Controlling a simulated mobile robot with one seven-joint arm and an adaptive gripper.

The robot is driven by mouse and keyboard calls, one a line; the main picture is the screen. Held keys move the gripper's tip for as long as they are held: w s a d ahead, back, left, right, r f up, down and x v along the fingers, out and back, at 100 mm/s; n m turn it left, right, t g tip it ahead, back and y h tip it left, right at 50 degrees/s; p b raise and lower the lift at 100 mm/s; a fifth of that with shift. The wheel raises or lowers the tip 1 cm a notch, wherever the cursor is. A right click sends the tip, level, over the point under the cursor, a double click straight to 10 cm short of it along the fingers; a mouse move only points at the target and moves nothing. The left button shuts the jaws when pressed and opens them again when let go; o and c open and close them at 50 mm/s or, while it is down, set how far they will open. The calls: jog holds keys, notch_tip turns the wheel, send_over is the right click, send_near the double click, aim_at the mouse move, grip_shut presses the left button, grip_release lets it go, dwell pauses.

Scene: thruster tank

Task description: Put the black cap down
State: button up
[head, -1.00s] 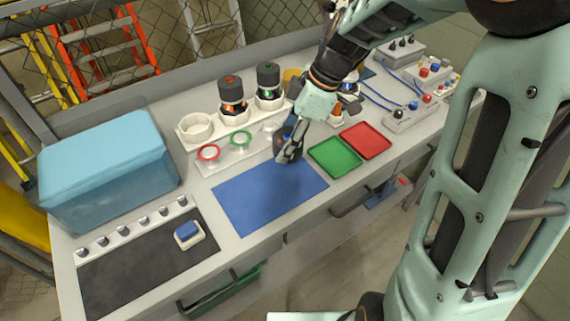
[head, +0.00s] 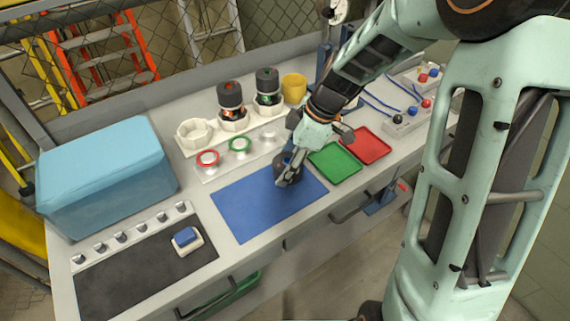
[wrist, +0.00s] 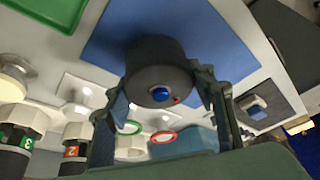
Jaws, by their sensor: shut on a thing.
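The black cap (wrist: 158,72) is a dark round piece with a blue centre and a small red mark, seen large between the fingers in the wrist view. My gripper (head: 288,170) is shut on it, with one finger on each side. In the head view the cap (head: 283,161) is partly hidden by the fingers. It is over the right part of the blue mat (head: 262,205), low down; I cannot tell whether it touches the mat.
A green tray (head: 335,164) and a red tray (head: 366,146) lie right of the mat. Behind it is a row with a red ring (head: 207,158) and a green ring (head: 240,144). A blue box (head: 105,170) stands at left. The mat's left part is clear.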

jog(key=shift+f+b, duration=0.35)
jog(key=o, duration=1.1)
jog(key=shift+r, duration=0.15)
jog(key=shift+r+p, duration=0.6)
jog(key=shift+p, duration=0.3)
jog(key=v, duration=1.1)
jog(key=shift+d+r, duration=0.15)
jog(key=shift+r, duration=0.25)
